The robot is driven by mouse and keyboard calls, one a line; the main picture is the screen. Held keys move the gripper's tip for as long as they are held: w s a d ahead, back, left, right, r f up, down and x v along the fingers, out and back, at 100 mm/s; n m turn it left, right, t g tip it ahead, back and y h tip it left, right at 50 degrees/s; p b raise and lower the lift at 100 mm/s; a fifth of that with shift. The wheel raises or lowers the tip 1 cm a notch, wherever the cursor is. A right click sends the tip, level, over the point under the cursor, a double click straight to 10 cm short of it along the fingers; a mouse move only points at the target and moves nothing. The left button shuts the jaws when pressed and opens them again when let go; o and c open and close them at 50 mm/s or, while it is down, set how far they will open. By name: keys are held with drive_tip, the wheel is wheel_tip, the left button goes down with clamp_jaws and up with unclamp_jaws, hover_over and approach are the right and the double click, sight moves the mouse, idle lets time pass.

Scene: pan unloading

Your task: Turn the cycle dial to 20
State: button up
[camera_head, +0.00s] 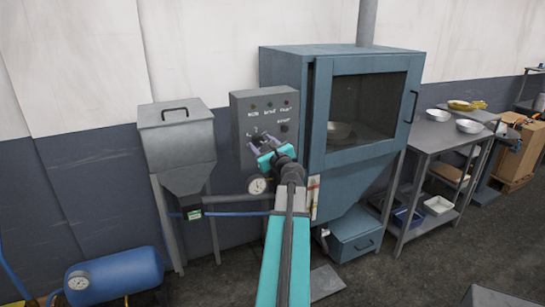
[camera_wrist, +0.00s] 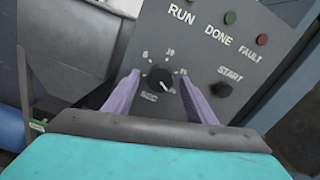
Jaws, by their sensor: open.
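The cycle dial (camera_wrist: 160,79) is a round black knob on the grey control panel (camera_head: 265,105). Its white mark points to the lower right in the wrist view. My gripper (camera_wrist: 160,84) is open, one purple-grey finger on each side of the dial. I cannot tell whether the fingers touch it. In the head view, my gripper (camera_head: 265,141) is at the panel's lower half and hides the dial.
RUN, DONE and FAULT lamps (camera_wrist: 229,18) line the panel's top, with the black START button (camera_wrist: 222,90) right of the dial. A blue-grey cabinet (camera_head: 312,55) stands right of the panel, a grey hopper (camera_head: 180,135) left, and a pressure gauge (camera_head: 258,186) below.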

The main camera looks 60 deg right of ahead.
drive_tip(key=b+v, duration=0.3)
drive_tip(key=v, duration=0.7)
drive_tip(key=shift+b, duration=0.4)
drive_tip(key=shift+f+b, duration=0.1)
drive_tip(key=shift+b, duration=0.2)
drive_tip(key=b+v, duration=0.1)
drive_tip(key=b, duration=0.5)
drive_tip(key=shift+s+a, duration=0.25)
drive_tip(key=shift+s, duration=0.05)
drive_tip(key=shift+s+a+b, duration=0.25)
drive_tip(key=shift+b, duration=0.5)
